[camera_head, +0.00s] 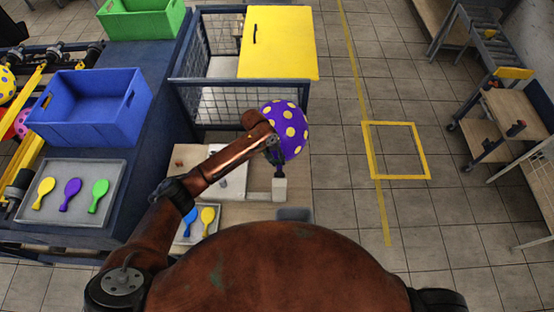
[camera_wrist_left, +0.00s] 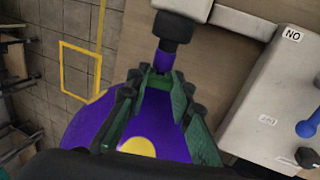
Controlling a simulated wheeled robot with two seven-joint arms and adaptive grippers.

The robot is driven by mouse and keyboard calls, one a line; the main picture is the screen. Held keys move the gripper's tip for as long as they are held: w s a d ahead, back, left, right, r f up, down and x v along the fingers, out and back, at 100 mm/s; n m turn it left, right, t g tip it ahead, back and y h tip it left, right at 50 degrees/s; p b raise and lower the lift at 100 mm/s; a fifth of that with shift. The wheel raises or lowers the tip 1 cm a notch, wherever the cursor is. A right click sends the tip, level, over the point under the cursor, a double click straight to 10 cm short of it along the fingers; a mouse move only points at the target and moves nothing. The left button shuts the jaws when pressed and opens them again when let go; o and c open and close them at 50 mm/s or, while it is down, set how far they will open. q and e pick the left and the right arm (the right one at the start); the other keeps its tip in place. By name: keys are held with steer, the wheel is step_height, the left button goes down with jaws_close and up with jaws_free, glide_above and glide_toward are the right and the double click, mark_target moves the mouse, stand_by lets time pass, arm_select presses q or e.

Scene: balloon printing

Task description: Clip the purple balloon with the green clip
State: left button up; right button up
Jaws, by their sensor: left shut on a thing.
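The inflated purple balloon (camera_head: 292,124) with yellow dots stands above a grey stand on the bench; it also shows in the left wrist view (camera_wrist_left: 165,120). Its purple neck (camera_wrist_left: 163,61) sits on a dark nozzle (camera_wrist_left: 173,28). My left gripper (camera_head: 275,158) is low beside the balloon. In the left wrist view my left gripper (camera_wrist_left: 158,88) is shut on the green clip (camera_wrist_left: 156,79), which lies across the neck just beneath the nozzle. Whether the clip pinches the neck cannot be told. My right gripper is out of view.
A grey tray (camera_head: 125,184) holds yellow, purple and green flat balloons on the left. A blue crate (camera_head: 90,105) stands behind it. A wire cage with a yellow panel (camera_head: 278,42) is behind the bench. Floor at right is clear inside a yellow square (camera_head: 400,178).

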arm_select(q)
steer(key=shift+d+f, duration=0.15)
steer(key=shift+f, duration=0.2)
stand_by(1.1)
steer(key=o, duration=1)
steer(key=shift+c, duration=0.2)
steer(key=p+v, duration=0.3)
steer(key=p, duration=0.1)
steer(key=shift+r, duration=0.35)
steer(key=shift+p+v, duration=0.45)
steer(key=shift+v, duration=0.65)
steer(key=v, duration=0.3)
